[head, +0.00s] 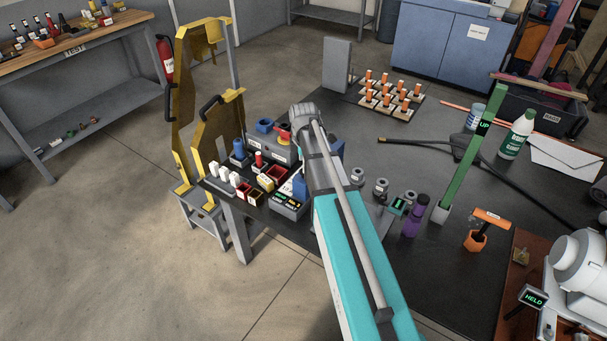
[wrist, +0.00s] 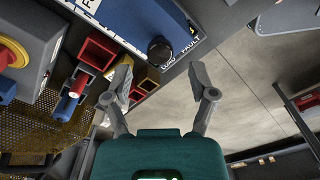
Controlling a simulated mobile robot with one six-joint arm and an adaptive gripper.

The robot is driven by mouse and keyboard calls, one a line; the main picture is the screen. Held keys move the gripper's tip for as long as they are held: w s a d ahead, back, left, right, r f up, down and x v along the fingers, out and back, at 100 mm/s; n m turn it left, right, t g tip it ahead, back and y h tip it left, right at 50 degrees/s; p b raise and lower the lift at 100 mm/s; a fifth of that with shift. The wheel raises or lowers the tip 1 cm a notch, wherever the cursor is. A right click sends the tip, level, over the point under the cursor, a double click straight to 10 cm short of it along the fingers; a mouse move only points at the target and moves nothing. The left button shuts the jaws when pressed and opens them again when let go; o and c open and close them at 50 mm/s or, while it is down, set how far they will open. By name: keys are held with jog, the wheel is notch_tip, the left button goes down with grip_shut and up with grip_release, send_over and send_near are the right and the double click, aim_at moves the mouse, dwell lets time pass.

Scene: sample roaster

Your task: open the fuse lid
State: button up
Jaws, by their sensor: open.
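A blue panel (wrist: 135,18), which looks like the fuse lid, fills the upper middle of the wrist view. It looks closed, and a white label beginning with "F" is at its left. A round black knob (wrist: 160,49) stands at its lower edge, beside a strip with a "FAULT" label (wrist: 187,47). My gripper (wrist: 161,76) is open and empty; its two fingers are spread on either side below the knob, apart from it in the picture. In the head view my arm hides the gripper and most of the lid.
A red-and-yellow stop button (wrist: 10,54) and red open boxes (wrist: 97,50) are left of my fingers. Yellow brackets (head: 218,130) stand at the bench's left edge. A green post (head: 470,150) and purple bottle (head: 415,217) stand right of my arm. Floor right of the panel is free.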

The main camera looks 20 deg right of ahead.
jog(key=shift+f+b, duration=1.25)
jog(key=shift+f, duration=0.3)
grip_shut()
